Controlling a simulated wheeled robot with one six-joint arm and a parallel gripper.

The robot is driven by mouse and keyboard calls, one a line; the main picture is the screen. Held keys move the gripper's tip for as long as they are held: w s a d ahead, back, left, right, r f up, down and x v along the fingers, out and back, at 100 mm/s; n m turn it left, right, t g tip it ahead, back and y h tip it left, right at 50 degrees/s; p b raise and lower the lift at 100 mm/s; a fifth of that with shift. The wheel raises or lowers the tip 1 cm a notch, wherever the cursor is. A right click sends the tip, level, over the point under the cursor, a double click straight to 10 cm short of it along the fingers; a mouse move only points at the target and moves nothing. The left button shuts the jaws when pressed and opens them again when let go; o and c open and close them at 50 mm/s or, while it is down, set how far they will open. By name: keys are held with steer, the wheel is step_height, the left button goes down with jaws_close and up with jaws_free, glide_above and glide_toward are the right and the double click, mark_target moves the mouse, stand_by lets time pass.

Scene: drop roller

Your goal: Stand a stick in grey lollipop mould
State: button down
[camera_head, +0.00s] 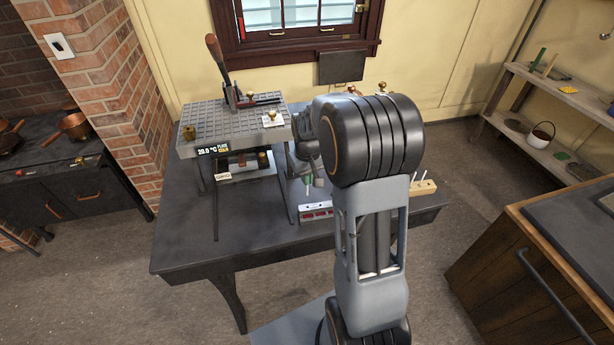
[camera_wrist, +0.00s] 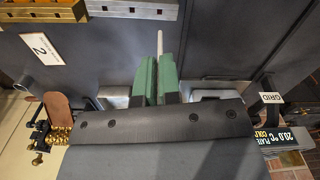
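My gripper (camera_wrist: 158,60) has green fingers, close together on a thin white stick (camera_wrist: 160,42) whose end sticks out past the tips. In the head view my gripper (camera_head: 308,184) shows only partly behind my arm, above the dark table. A low grey block with a red strip (camera_head: 317,214) lies just below it in that view; I cannot tell surely whether it is the grey mould. The stick is apart from both.
A pale wooden block (camera_head: 423,187) with upright white sticks stands at the table's right. A raised grid plate (camera_head: 230,128) with a lever and temperature display stands at the left. A card marked 2 (camera_wrist: 41,48) lies near the bars. The table's front left (camera_head: 200,240) is clear.

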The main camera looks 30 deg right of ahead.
steer(key=shift+f, duration=0.1)
steer(key=shift+f+b, duration=1.8)
steer(key=shift+f, duration=0.55)
steer(key=shift+f+b, duration=2.4)
steer(key=shift+f, duration=0.9)
steer(key=c, duration=0.9)
jaws_free()
steer(key=shift+r, duration=0.25)
steer(key=shift+r+p, duration=0.85)
steer(key=shift+r, duration=0.2)
steer(key=shift+r+p, duration=0.75)
steer(key=shift+r, duration=0.05)
